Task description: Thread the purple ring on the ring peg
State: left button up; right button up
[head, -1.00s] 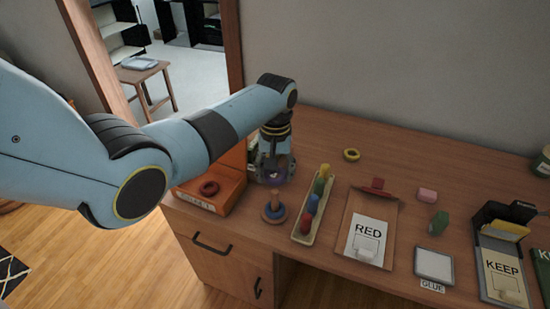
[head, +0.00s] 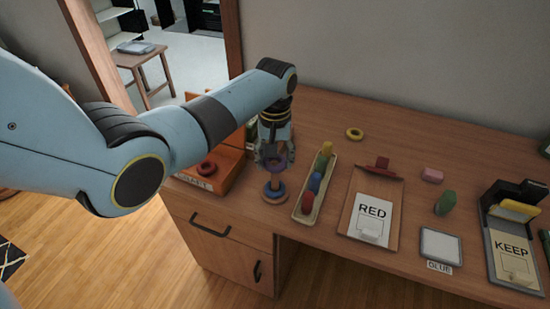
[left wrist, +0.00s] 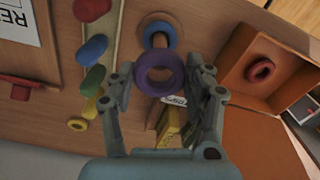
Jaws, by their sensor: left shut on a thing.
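The purple ring (left wrist: 140,76) is held between the fingertips of my left gripper (head: 274,163); it also shows in the head view (head: 276,167). The ring peg (left wrist: 160,39) is a short wooden post on a round base, with a blue ring (head: 275,193) around its foot. In the head view the purple ring appears just above the top of the peg. In the left wrist view the post lies beyond the ring's far edge. I cannot tell whether the post's tip is inside the hole. My right gripper is not in view.
An orange box (head: 222,180) with a red ring (head: 206,168) stands left of the peg. A tray of coloured pegs (head: 306,213) stands close on the right. A yellow ring (head: 354,133) lies behind. A clipboard (head: 347,228) lies further right. The desk's front edge is near the peg.

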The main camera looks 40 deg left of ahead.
aim_at(275, 179)
pick_arm(q)
jog(key=shift+f+b, duration=3.15)
jog(key=shift+f, duration=0.9)
jog(key=o, duration=0.8)
jog(key=shift+o, duration=0.7)
notch_tip(275, 179, up, 12)
jog(key=shift+f, duration=0.1)
